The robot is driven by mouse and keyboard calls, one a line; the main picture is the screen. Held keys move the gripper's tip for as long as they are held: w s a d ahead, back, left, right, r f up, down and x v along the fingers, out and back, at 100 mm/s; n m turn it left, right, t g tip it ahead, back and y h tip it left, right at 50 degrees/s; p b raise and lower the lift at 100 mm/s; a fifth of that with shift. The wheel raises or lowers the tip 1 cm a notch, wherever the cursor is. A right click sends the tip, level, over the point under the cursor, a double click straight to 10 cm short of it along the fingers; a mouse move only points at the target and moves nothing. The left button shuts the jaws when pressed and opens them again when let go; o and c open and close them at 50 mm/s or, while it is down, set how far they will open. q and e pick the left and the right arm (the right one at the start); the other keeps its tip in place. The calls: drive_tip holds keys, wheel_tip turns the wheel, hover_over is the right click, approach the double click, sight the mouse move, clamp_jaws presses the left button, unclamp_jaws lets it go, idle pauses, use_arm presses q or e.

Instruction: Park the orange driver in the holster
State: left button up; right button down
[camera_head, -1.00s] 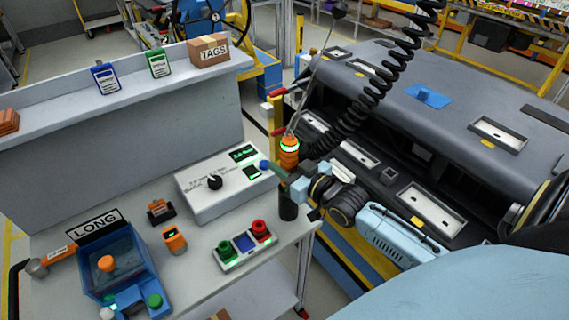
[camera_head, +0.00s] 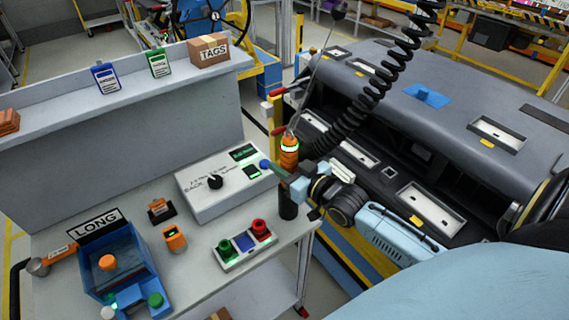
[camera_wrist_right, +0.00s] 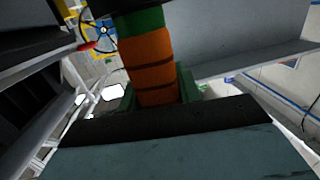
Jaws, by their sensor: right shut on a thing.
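The orange driver (camera_head: 289,158) stands upright at the table's right edge, with a lit green ring near its top and a coiled black cable beside it. My right gripper (camera_head: 287,184) is shut on it from the right. A black cylinder (camera_head: 288,210) continues straight below the jaws; I cannot tell whether it is the holster or the driver's lower part. In the right wrist view the driver's grooved orange body (camera_wrist_right: 150,65) and green band rise close in front of the jaws, whose inner faces are partly hidden. My left gripper is not in view.
A grey control box (camera_head: 222,185) with a black knob and a red-and-green button box (camera_head: 245,245) stand left of the driver. A blue bin (camera_head: 120,282) labelled LONG is at front left. The dark dashboard module (camera_head: 440,110) lies to the right.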

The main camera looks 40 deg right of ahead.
drive_tip(key=c, duration=0.9)
unclamp_jaws()
drive_tip(key=shift+f, duration=0.15)
drive_tip(key=shift+s, duration=0.5)
drive_tip(key=s+d+r, duration=0.1)
drive_tip(key=s+d, duration=0.1)
drive_tip(key=s, duration=1)
drive_tip(key=shift+r, duration=0.15)
drive_tip(key=shift+s, duration=0.1)
